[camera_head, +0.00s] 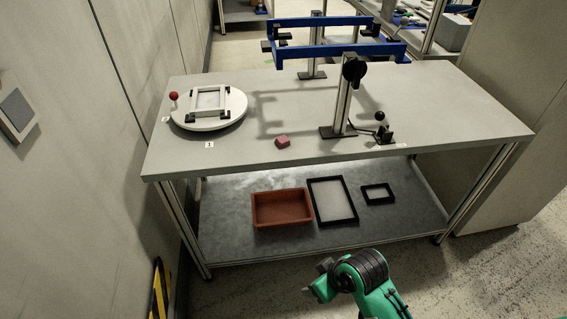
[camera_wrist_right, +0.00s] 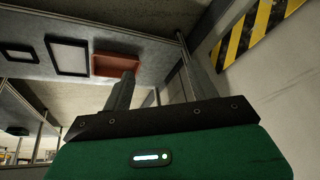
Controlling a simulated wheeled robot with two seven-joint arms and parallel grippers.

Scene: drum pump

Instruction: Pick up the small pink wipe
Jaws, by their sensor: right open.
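The small pink wipe (camera_head: 283,141) lies on the grey tabletop (camera_head: 300,100), near its front edge and left of the upright post. My right arm comes in at the bottom of the head view, in front of the table and well away from the wipe. In the right wrist view my right gripper (camera_wrist_right: 158,62) is open, with its two dark fingers apart and nothing between them. The wipe cannot be made out in that view. My left gripper is not in view.
A white turntable (camera_head: 232,115) with a frame sits at the table's left. A post (camera_head: 342,105) carries a blue frame (camera_head: 330,21); a small black clamp (camera_head: 384,136) stands right of the wipe. The lower shelf holds a red-brown bin (camera_head: 282,194) and two black frames (camera_head: 343,218).

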